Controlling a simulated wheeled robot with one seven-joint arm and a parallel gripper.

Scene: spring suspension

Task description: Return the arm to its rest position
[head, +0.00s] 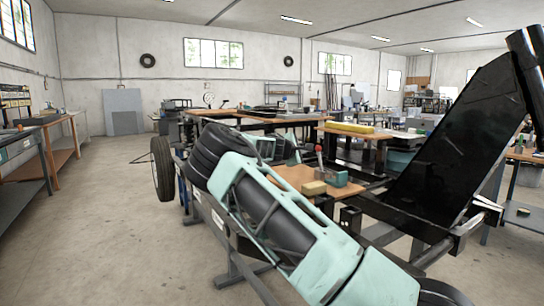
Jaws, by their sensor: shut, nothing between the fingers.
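A pale mint-green and black arm link (270,220), which looks like mine, runs from the lower right up towards the middle left. It hides part of what stands behind it. I cannot make out my gripper or its fingers in the head view. No coil spring can be made out clearly.
A wooden board (290,172) behind the link carries a yellowish block (313,188) and a teal box (336,178). A large black slanted panel (450,150) rises at the right. A workbench (45,155) stands at the left. The concrete floor (100,220) at the left is clear.

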